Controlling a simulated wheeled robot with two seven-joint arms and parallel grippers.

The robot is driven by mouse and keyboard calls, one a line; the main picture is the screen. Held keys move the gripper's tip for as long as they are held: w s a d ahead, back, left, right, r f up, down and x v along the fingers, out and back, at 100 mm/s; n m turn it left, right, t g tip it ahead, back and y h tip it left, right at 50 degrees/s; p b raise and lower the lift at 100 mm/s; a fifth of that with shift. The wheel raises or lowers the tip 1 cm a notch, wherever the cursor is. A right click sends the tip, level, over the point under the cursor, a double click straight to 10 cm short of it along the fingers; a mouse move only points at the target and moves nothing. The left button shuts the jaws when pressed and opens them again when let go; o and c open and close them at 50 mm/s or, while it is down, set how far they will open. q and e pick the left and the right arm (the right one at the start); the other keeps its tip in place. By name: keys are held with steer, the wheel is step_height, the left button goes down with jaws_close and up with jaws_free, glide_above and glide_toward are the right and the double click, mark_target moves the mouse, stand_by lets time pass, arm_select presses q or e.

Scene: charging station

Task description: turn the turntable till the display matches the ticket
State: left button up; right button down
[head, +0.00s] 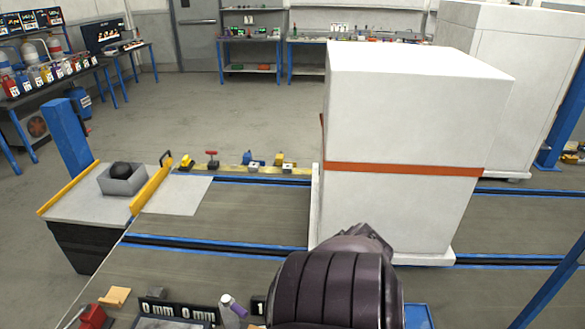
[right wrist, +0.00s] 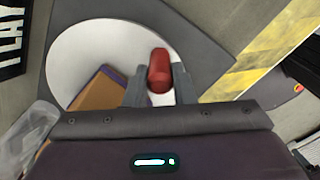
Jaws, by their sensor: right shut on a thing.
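In the right wrist view the turntable (right wrist: 90,48) is a white disc on a dark grey base. A red knob (right wrist: 159,68) stands up near its edge. My right gripper (right wrist: 158,84) has its two grey fingers on either side of the knob and is shut on it. A brown box with a purple edge (right wrist: 98,92) lies on the disc, partly hidden by the gripper. A black display reading "0 mm 0 mm" (head: 178,312) shows at the bottom of the head view. I cannot make out a ticket. My left gripper is not in view.
A tall white cabinet with an orange band (head: 400,150) stands on the blue-edged track. A grey box with a black ball (head: 122,180) sits on a side stand at left. Yellow-black striped tape (right wrist: 265,55) runs beside the turntable. A clear plastic object (right wrist: 32,130) is at left.

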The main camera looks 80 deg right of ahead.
steer(key=c, duration=1.2)
jaws_free()
step_height(320, 180, up, 8)
steer(key=shift+f+p, duration=0.1)
steer(key=shift+p, duration=0.7)
